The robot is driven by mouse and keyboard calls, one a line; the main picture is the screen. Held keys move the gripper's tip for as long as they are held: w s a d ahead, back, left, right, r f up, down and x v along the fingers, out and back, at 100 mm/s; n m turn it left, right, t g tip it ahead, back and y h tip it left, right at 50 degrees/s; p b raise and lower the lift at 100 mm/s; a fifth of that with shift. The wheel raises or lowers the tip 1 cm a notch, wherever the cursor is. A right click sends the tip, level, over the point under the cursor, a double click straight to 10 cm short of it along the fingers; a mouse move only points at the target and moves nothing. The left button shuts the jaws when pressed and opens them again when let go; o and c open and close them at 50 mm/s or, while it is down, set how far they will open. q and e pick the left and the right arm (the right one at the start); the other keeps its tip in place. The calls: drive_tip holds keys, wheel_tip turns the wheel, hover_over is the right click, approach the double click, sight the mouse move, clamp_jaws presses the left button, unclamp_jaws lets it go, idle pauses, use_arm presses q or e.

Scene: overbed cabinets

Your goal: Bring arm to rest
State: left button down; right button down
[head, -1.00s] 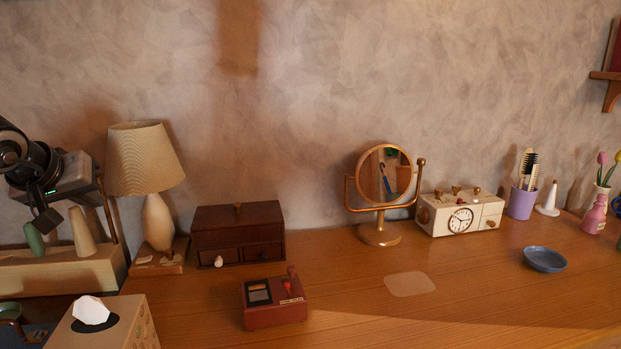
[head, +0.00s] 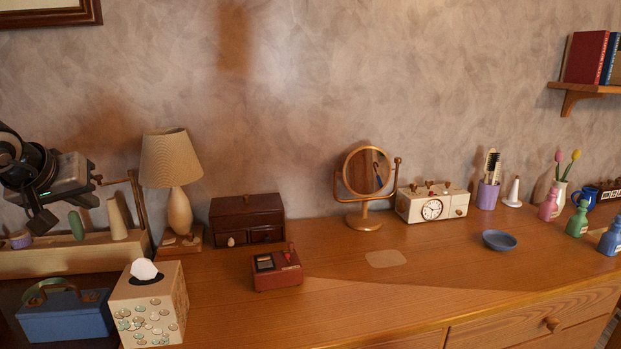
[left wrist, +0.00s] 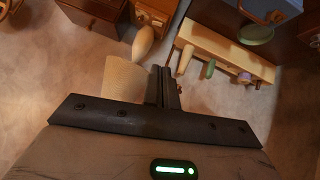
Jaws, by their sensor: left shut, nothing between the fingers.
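My left gripper (head: 40,219) is at the far left in the head view, above a wooden ledge (head: 75,262) with small cone and pin shapes. It is shut and empty. In the left wrist view the closed fingers (left wrist: 166,88) point towards the lamp (left wrist: 124,78) and the ledge (left wrist: 225,52). The gripper looks apart from the ledge items, though the exact gap cannot be told. My right gripper is in neither view.
Close to the arm stand the table lamp (head: 171,160), a tissue box (head: 150,305) and a blue box (head: 65,317). A dark drawer chest (head: 247,219), red device (head: 277,270), mirror (head: 366,174) and clock box (head: 431,204) stand further right.

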use_arm(q)
drive_tip(key=s+d+f+n+g+h, duration=0.15)
drive_tip(key=d+f+h, duration=0.3)
drive_tip(key=d, duration=0.55)
drive_tip(key=s+d+f+n+g+h, duration=0.15)
drive_tip(key=d+f+h, duration=0.3)
drive_tip(key=d, duration=0.55)
drive_tip(key=s+d+f+n+t+h+p, duration=0.15)
drive_tip(key=s+d+n+h, duration=0.25)
drive_tip(key=d+n, duration=0.45)
drive_tip(key=s+d+n+t+h, duration=0.2)
drive_tip(key=s+d+n+h, duration=0.3)
drive_tip(key=n, duration=0.6)
drive_tip(key=s+a+f+m+y, duration=0.2)
drive_tip(key=s+f+m+y, duration=0.2)
drive_tip(key=f+m, duration=0.3)
drive_tip(key=s+a+f+m+y, duration=0.3)
drive_tip(key=s+f+m+y, duration=0.2)
drive_tip(key=f+m, duration=0.3)
drive_tip(key=s+a+f+m+t+y, duration=0.1)
drive_tip(key=s+a+f+m+y, duration=0.2)
drive_tip(key=m, duration=1)
wheel_tip(320, 180, down, 5)
drive_tip(key=shift+s+f+y+p, duration=0.1)
drive_tip(key=shift+s+y+p, duration=0.35)
drive_tip(key=shift+s+y, duration=0.55)
drive_tip(key=shift+m, duration=0.25)
